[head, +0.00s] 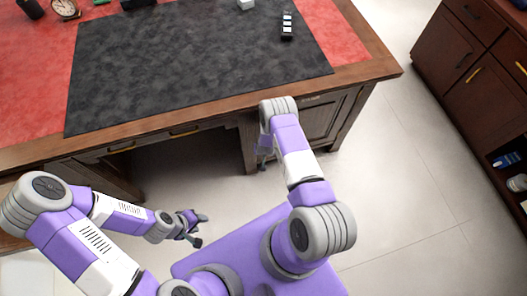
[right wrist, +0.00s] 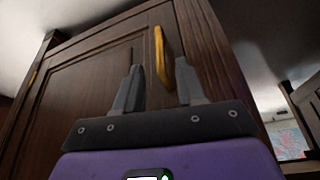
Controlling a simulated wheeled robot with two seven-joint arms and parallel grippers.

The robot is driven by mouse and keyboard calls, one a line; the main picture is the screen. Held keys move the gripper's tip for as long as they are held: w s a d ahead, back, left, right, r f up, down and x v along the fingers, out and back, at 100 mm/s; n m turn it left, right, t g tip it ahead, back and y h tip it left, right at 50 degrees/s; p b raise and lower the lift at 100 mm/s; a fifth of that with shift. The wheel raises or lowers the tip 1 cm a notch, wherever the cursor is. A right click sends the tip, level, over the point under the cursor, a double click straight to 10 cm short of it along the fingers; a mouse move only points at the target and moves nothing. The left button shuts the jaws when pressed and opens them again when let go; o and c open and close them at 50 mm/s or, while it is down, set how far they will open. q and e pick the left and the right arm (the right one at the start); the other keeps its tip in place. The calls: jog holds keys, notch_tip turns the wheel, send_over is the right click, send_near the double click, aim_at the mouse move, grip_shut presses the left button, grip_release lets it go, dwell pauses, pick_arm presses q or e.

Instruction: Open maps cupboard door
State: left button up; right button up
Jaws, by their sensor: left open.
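The cupboard door (head: 320,118) is a dark wood panel under the right end of the desk. A small unreadable label shows above it. In the right wrist view the door (right wrist: 90,85) fills the middle and looks shut, with a vertical brass handle (right wrist: 160,48) on it. My right gripper (right wrist: 159,67) is open, its fingers pointing at the door, one on each side of the handle as seen here. Contact cannot be told. In the head view its arm mostly hides it. My left gripper (head: 198,226) is open and empty, low in front of the desk.
The desk (head: 365,70) has a wooden edge, red leather and a black mat (head: 190,60). A dark cabinet (head: 480,80) with brass handles stands at right. The floor (head: 410,170) between is clear.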

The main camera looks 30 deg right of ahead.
jog(key=b+x, duration=0.3)
jog(key=x, duration=0.4)
jog(key=shift+c, duration=0.3)
grip_shut()
